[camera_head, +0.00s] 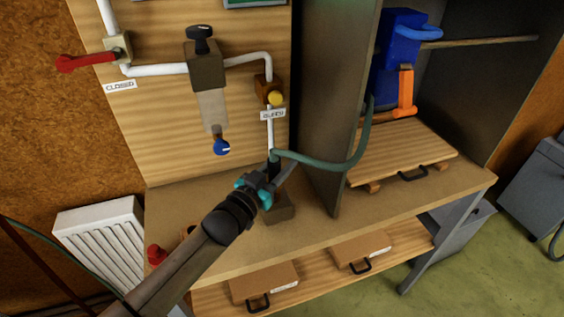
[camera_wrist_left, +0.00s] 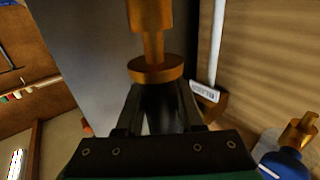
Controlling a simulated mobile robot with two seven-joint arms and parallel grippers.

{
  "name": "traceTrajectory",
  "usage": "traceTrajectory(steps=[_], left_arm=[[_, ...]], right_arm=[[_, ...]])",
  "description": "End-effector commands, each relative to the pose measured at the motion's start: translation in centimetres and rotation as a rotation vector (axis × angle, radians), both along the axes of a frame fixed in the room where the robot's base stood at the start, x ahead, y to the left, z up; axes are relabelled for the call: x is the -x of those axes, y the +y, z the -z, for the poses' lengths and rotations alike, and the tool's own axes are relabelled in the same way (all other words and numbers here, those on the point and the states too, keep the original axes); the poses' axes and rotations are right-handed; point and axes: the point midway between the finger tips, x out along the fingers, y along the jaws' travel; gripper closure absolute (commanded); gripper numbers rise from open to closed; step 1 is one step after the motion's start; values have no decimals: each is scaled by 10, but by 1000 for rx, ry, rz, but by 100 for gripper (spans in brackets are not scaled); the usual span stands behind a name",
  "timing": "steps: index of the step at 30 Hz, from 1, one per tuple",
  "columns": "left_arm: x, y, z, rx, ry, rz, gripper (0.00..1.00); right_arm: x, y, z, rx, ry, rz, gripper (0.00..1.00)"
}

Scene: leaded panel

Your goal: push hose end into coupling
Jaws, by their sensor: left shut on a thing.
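My left gripper (camera_head: 270,172) reaches up from the lower left, its fingertips just below the lower end of the white pipe. A green hose (camera_head: 345,165) runs from the blue unit and curves down and left to the fingertips. In the left wrist view my fingers (camera_wrist_left: 155,108) are shut around a dark cylindrical piece. A brass collar and stem (camera_wrist_left: 155,68) stand beyond it, lined up with the fingers. I cannot tell whether the brass part is the coupling or the hose's fitting, or whether hose and coupling touch. My right gripper is not in view.
A filter with a blue knob (camera_head: 222,147) hangs left. The blue unit (camera_head: 395,60) and a dark upright panel (camera_head: 330,100) stand right.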

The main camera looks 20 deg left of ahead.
Motion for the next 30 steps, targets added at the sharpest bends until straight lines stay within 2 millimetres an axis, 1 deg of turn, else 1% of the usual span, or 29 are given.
traceTrajectory(steps=[26,27,30], left_arm=[[0,0,22,1,-2,0,100],[0,0,21,1,-2,0,59],[0,0,21,1,-2,0,48]], right_arm=[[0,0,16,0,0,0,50],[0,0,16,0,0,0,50],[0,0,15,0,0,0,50]])
